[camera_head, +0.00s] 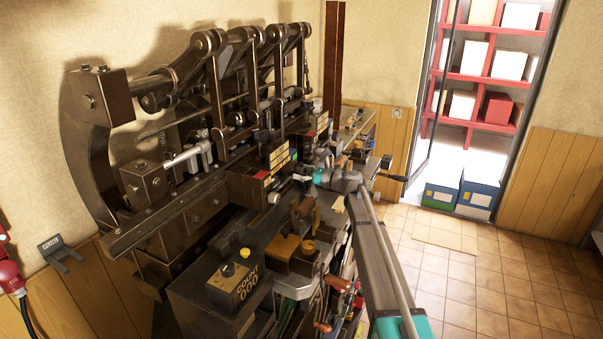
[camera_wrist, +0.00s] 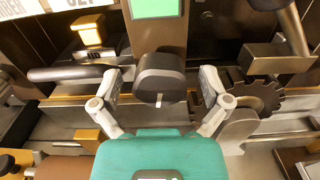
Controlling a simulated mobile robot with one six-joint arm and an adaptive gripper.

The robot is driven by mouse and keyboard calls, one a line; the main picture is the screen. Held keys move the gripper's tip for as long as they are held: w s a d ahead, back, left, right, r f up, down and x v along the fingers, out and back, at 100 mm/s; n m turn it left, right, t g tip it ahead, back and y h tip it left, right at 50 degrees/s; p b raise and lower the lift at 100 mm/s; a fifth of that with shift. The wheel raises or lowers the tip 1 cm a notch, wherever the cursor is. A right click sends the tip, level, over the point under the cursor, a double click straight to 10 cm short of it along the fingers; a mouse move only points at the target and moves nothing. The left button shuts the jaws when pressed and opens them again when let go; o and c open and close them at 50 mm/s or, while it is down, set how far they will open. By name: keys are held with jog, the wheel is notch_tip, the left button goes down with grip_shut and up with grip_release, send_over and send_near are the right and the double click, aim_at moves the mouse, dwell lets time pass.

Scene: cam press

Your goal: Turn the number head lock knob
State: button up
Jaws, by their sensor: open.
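A dark round knob (camera_wrist: 160,72) with a small white mark on its lower edge shows in the middle of the wrist view. I take it to be the number head lock knob. My gripper (camera_wrist: 162,88) is open, with one grey finger on each side of the knob. Gaps show between the fingers and the knob, so it looks untouched. In the head view my gripper (camera_head: 303,177) is small, at the machine's front side, and the knob cannot be made out there.
A toothed wheel (camera_wrist: 255,95) stands close to the right finger. A dark bar handle (camera_wrist: 72,74) lies left of the left finger, below a yellow block (camera_wrist: 88,30). A green panel (camera_wrist: 156,8) is above the knob. The big press (camera_head: 190,130) fills the left; tiled floor (camera_head: 480,270) is clear at right.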

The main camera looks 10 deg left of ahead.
jog(key=c, duration=1.1)
jog(key=shift+c, duration=0.2)
jog(key=shift+n, duration=0.4)
jog(key=n, duration=1)
jog(key=shift+s+n, duration=0.1)
jog(key=shift+n, duration=0.3)
jog(key=n, duration=1.1)
jog(key=shift+f, duration=0.1)
jog(key=shift+n, duration=0.3)
